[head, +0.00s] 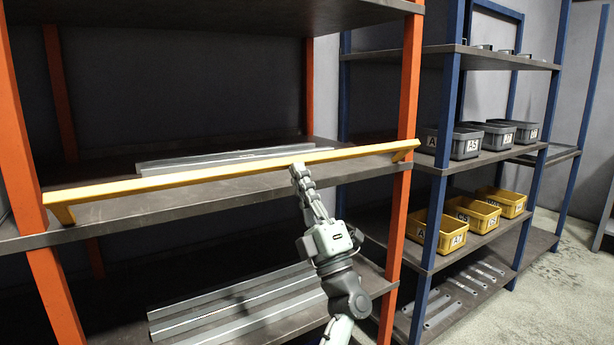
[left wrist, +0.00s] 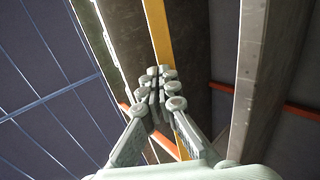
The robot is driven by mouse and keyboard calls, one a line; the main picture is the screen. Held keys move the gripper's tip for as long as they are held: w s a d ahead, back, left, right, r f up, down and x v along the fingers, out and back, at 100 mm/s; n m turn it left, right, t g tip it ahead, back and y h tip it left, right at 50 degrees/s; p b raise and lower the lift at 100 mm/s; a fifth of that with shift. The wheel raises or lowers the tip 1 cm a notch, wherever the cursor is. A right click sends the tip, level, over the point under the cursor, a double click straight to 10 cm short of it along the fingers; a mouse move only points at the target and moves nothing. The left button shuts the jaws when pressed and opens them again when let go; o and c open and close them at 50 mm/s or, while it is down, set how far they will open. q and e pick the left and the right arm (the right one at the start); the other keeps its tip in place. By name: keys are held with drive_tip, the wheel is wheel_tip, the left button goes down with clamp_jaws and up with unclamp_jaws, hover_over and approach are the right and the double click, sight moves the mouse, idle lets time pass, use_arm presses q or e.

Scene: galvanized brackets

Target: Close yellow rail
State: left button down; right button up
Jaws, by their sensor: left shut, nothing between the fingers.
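The yellow rail (head: 190,178) runs across the front of the orange-post rack, just above the middle shelf (head: 150,208). Its bent ends show at the left and right posts. My left gripper (head: 298,172) is shut and empty, with its fingertips right at the rail, right of its middle. I cannot tell whether they touch it. In the left wrist view the rail (left wrist: 158,35) passes behind the closed fingers (left wrist: 158,75). My right gripper is not in view.
Long grey galvanized bars (head: 210,160) lie on the middle shelf behind the rail, and more bars (head: 240,305) on the shelf below. A blue rack at right holds grey bins (head: 465,148) and yellow bins (head: 452,240). The orange posts (head: 410,80) flank the rail.

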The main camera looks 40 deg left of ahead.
sight(295, 159)
use_arm(q)
drive_tip(key=r, duration=0.1)
drive_tip(key=a+r, duration=0.1)
drive_tip(key=r, duration=0.1)
drive_tip(key=shift+w+a+g+p, duration=0.3)
drive_tip(key=shift+a+p, duration=0.05)
drive_tip(key=shift+x, duration=1.05)
drive_tip(key=shift+w+a+r, duration=0.2)
drive_tip(key=shift+a+r, duration=0.05)
drive_tip(key=shift+a, duration=0.25)
drive_tip(key=shift+w+a+r, duration=0.2)
drive_tip(key=shift+w+a, duration=0.05)
drive_tip(key=shift+a, duration=0.25)
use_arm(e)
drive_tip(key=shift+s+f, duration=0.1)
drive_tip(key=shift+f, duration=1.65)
use_arm(q)
drive_tip(key=shift+d, duration=0.1)
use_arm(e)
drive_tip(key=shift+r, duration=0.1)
